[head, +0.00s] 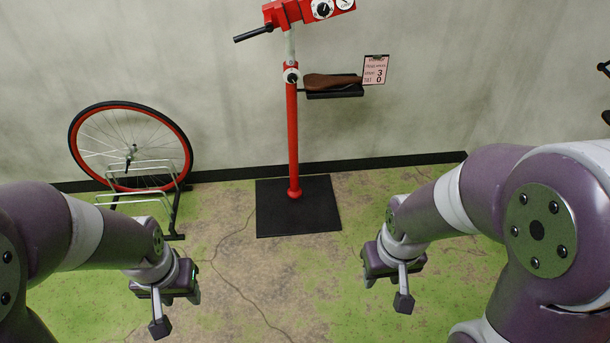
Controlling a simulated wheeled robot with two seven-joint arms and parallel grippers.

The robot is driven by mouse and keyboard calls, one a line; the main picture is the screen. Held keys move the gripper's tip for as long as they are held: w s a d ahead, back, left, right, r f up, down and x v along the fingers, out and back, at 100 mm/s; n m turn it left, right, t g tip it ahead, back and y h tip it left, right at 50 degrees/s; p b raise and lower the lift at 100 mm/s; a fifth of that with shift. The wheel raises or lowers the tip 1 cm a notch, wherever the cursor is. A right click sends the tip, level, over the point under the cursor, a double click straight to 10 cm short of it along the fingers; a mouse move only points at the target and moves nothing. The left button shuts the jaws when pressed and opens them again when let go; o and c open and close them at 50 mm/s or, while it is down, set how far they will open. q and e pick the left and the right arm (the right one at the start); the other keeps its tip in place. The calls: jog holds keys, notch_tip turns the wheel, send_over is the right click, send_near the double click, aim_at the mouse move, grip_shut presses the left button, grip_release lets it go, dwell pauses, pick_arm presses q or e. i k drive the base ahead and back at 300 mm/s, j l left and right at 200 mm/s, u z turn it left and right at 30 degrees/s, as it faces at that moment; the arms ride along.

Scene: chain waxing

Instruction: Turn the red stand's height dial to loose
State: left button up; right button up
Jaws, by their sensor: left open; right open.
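The red stand (293,140) is an upright red pole on a black square base plate (318,215), by the back wall. Its height dial (291,76) is a small white and dark knob at the top of the red pole, where a thinner grey tube comes out. The dial's setting is too small to read. My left gripper (172,306) is open and empty at the lower left, well away from the stand. My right gripper (396,283) is open and empty at the lower right, also far from the dial.
A red clamp head (300,12) with more dials and a black handle (253,34) tops the stand. A small black tray (336,94) holds a brown item, beside a pink sign (375,70). A red-rimmed wheel (131,146) stands in a rack at left. The floor before the stand is clear.

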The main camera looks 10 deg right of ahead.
aim_at(292, 78)
jog(key=i+l+u, duration=0.1)
jog(key=i, duration=0.4)
jog(key=i+l+u, duration=0.1)
jog(key=i, duration=0.35)
jog(key=i+l+u, duration=0.1)
jog(key=i+l, duration=0.2)
jog(key=i, duration=0.2)
jog(key=i+l+u, duration=0.15)
jog(key=i, duration=0.3)
jog(key=i+l+u, duration=0.1)
jog(key=i+l, duration=0.35)
